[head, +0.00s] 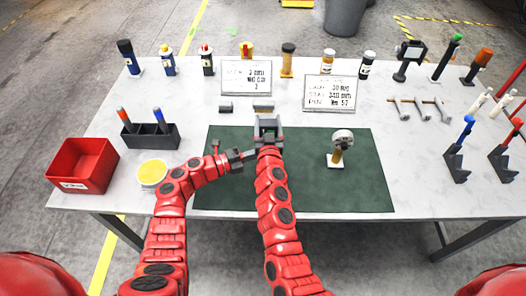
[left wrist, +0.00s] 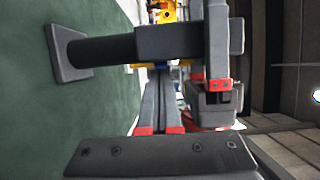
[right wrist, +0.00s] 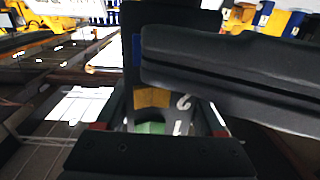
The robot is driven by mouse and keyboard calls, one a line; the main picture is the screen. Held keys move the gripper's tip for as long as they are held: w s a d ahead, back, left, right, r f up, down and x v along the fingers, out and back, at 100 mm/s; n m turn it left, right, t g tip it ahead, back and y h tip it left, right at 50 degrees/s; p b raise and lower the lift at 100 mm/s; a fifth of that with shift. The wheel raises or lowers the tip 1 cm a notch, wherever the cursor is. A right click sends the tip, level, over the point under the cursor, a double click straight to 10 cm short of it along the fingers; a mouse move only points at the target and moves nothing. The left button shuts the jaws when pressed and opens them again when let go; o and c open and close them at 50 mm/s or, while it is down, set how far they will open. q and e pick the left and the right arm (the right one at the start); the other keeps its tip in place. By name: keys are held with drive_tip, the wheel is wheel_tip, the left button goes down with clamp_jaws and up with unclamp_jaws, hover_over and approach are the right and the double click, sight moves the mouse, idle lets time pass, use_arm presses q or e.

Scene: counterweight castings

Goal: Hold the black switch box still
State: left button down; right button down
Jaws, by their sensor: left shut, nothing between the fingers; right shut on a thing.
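The black switch box (head: 267,123) stands on the green mat (head: 300,190), near its back edge. In the left wrist view its dark post (left wrist: 105,48) and square foot (left wrist: 70,53) lie sideways in the picture. My right gripper (head: 268,130) is shut on the box, which is partly hidden by the fingers. In the right wrist view, white digits and a yellow part (right wrist: 152,98) show between the fingers. My left gripper (head: 247,155) is shut and empty, just left of and in front of the right one. Its fingers (left wrist: 163,95) lie together in the left wrist view.
A gauge on a stand (head: 342,145) is at the mat's right. Two signs (head: 246,78) (head: 329,93), bottles and tools line the back. A red bin (head: 83,165), yellow-topped dish (head: 152,173) and black holder (head: 150,136) are left. The mat's right front is clear.

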use_arm(q)
drive_tip(key=shift+w+d+f+n+t, duration=0.1)
drive_tip(key=shift+w+n+t, duration=0.05)
drive_tip(key=shift+n+t, duration=0.2)
drive_tip(key=v, duration=1.2)
use_arm(e)
unclamp_jaws()
